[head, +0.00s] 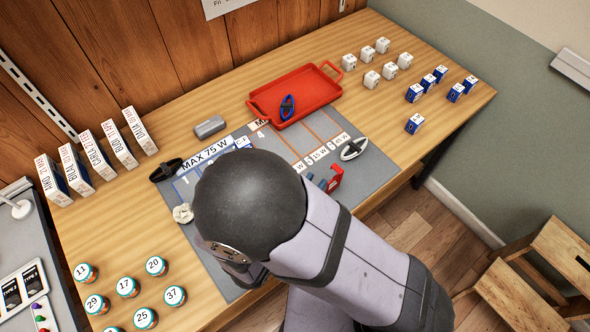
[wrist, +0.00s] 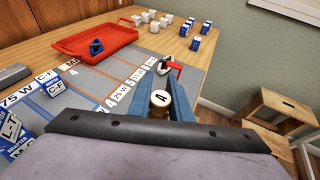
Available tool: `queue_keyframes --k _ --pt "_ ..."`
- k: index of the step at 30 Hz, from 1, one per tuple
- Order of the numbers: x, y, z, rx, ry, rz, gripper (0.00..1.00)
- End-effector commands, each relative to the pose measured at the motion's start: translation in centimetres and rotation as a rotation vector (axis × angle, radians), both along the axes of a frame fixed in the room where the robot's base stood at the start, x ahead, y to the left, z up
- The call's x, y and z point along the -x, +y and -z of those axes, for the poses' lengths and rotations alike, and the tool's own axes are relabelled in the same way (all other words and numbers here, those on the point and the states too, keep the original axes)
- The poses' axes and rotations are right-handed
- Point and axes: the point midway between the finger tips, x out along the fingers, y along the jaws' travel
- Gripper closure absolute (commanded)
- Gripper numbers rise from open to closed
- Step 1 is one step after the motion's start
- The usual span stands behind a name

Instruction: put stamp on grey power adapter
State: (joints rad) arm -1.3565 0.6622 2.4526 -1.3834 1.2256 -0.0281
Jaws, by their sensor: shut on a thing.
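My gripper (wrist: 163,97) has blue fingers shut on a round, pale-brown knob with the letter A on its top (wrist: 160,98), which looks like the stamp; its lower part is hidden. In the head view my arm covers most of the gripper, and only blue finger parts show beside a red piece (head: 335,178). A grey rounded block (head: 210,126), possibly the grey power adapter, lies on the wood behind the mat's left part. It also shows at the left edge of the wrist view (wrist: 12,76), apart from my gripper. No other grey adapter is clearly visible.
The grey printed mat (head: 375,175) carries blue boxes (wrist: 51,84) and a white-and-black item (head: 354,149). A red tray (head: 325,97) holds a blue item. White cubes (head: 371,79) and blue cubes (head: 414,124) stand right; numbered jars (head: 127,287) and upright boxes (head: 75,169) stand left.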

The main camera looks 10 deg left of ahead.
Motion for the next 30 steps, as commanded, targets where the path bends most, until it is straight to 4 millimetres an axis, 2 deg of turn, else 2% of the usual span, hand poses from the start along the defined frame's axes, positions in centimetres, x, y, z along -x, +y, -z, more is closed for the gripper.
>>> queue_keyframes --k 8,20,29,30 --pt "0.0 0.0 -1.1 -0.003 -0.002 0.001 1.00" --pt "0.0 0.0 -5.6 -0.005 -0.002 0.001 1.00" --pt "0.0 0.0 -8.1 -0.004 -0.001 0.000 1.00" --pt "-0.1 0.4 -7.7 0.000 0.000 -0.003 1.00"
